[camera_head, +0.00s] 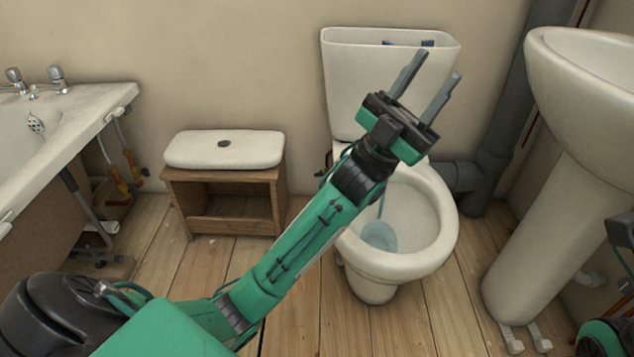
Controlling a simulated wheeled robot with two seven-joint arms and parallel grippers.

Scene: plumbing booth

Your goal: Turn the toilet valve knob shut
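The white toilet (440,215) stands at the middle right, with its bowl open and some water inside. Its cistern (345,90) is against the wall with the top open. I cannot make out the valve knob clearly; a small dark and orange fitting (323,157) shows at the toilet's left side, partly behind my arm, and may be part of the valve. My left gripper (440,64) is open and empty, its two fingers apart and pointing up in front of the cistern. My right gripper is not in view; only parts of my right arm show at the right edge.
A wooden cabinet (235,228) with a white cistern lid (225,149) on top stands left of the toilet. A bathtub (95,110) with taps and pipes is at the left. A pedestal sink (560,160) and grey drainpipe (495,145) stand at the right. Floorboards between are clear.

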